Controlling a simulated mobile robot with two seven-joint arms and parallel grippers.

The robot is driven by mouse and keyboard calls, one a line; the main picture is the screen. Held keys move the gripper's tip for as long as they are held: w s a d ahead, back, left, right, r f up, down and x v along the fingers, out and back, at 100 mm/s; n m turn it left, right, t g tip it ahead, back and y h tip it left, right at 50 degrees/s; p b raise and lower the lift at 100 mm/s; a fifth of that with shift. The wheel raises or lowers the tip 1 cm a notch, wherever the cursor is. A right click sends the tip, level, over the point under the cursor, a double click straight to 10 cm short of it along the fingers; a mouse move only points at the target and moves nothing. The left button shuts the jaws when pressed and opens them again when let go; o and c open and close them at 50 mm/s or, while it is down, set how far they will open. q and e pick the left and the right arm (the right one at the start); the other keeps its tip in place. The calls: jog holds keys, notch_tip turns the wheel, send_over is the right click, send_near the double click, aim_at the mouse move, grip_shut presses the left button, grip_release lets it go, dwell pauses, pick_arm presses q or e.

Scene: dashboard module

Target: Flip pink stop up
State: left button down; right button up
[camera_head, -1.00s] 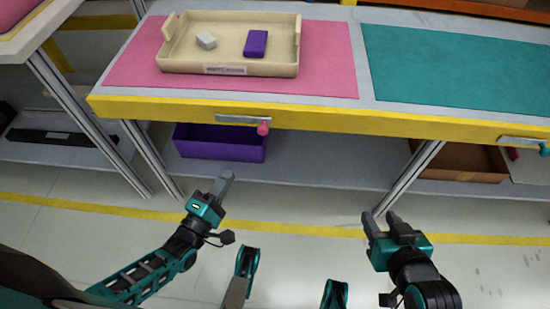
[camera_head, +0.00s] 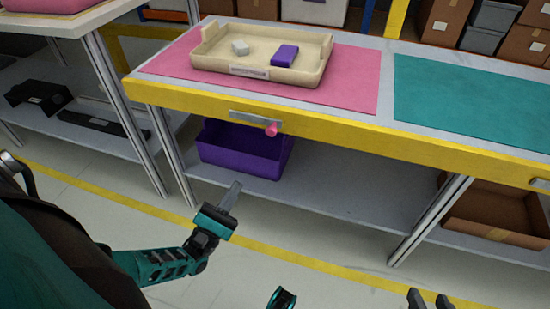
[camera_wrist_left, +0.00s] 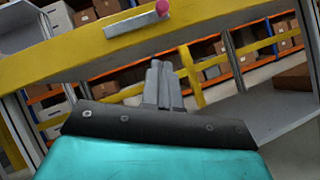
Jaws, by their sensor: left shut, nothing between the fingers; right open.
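The pink stop (camera_head: 271,129) is a small knob at the right end of a grey metal plate (camera_head: 250,121) on the yellow front edge of the table. It also shows at the top of the left wrist view (camera_wrist_left: 162,8). My left gripper (camera_head: 232,192) is below and in front of the stop, apart from it. Its fingers are shut with nothing between them, and they point up in the left wrist view (camera_wrist_left: 158,72). My right gripper (camera_head: 429,298) shows only its fingertips at the bottom edge of the head view; they are apart.
On the pink mat (camera_head: 355,85) stands a beige tray (camera_head: 250,72) with a white block and a purple block. A purple bin (camera_head: 243,150) sits on the lower shelf. A teal mat (camera_head: 480,110) lies to the right. The floor before the table is clear.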

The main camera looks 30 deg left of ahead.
pick_arm(q)
jog(key=shift+s, duration=0.1)
pick_arm(e)
jog(key=shift+d, duration=0.2)
pick_arm(q)
send_near(252, 123)
jog(key=w+d, duration=0.3)
jog(key=d, duration=0.1)
jog(key=shift+w+d+r, duration=0.35)
jog(key=shift+d+r, duration=0.15)
jog(key=shift+r, duration=0.25)
jog(key=shift+w+d+r, duration=0.35)
jog(key=shift+d+r, duration=0.15)
jog(key=shift+r, duration=0.2)
pick_arm(e)
jog(key=shift+s+d+f, duration=0.1)
jog(key=shift+f, duration=0.05)
jog(key=shift+w+r, duration=0.2)
